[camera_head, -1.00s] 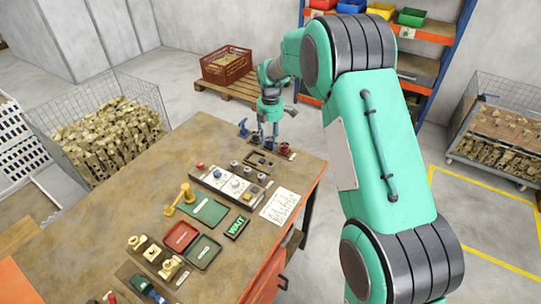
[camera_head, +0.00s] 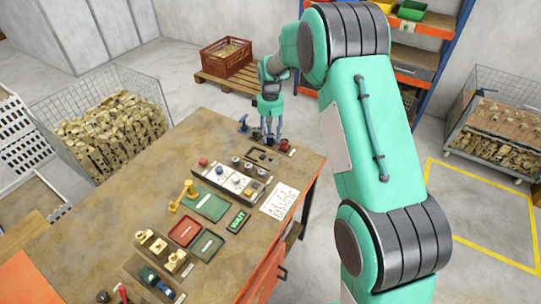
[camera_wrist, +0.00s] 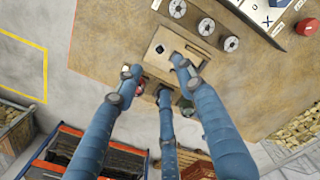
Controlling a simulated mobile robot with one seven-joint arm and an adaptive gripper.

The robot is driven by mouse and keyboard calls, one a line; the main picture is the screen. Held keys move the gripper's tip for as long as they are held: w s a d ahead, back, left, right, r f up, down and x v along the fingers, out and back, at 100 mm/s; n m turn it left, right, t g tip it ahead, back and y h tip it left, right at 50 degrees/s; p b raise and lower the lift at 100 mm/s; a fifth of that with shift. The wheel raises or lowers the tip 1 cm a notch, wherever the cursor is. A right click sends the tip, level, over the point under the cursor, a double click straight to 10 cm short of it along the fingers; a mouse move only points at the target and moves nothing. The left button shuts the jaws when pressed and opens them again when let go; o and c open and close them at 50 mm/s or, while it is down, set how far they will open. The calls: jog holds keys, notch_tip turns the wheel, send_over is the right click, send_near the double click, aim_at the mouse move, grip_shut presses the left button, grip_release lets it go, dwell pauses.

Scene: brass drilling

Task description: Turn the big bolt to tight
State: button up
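My gripper (camera_head: 268,138) points down at the far right end of the workbench, beside a small dark fixture (camera_head: 261,156). In the wrist view its three blue fingers (camera_wrist: 158,78) stand apart, and I see nothing clasped between them. A tan plate with a small dark square (camera_wrist: 160,48) lies just past the fingertips. A red part (camera_wrist: 138,88) shows partly behind the fingers. I cannot make out which part is the big bolt; the fingers cover some of this area. I cannot tell whether the fingertips touch anything.
A control panel (camera_head: 226,180) with round knobs and a red button (camera_wrist: 305,27) lies close by. A green WAIT sign (camera_head: 238,219), red tray (camera_head: 186,231) and green tray (camera_head: 206,247) lie nearer. The left bench surface is mostly bare.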

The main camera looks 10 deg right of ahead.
aim_at(271, 160)
jog(key=shift+m, duration=0.4)
notch_tip(271, 160, down, 14)
jog(key=shift+r+b, duration=0.15)
jog(key=shift+b, duration=0.55)
dwell(0.4)
grip_shut()
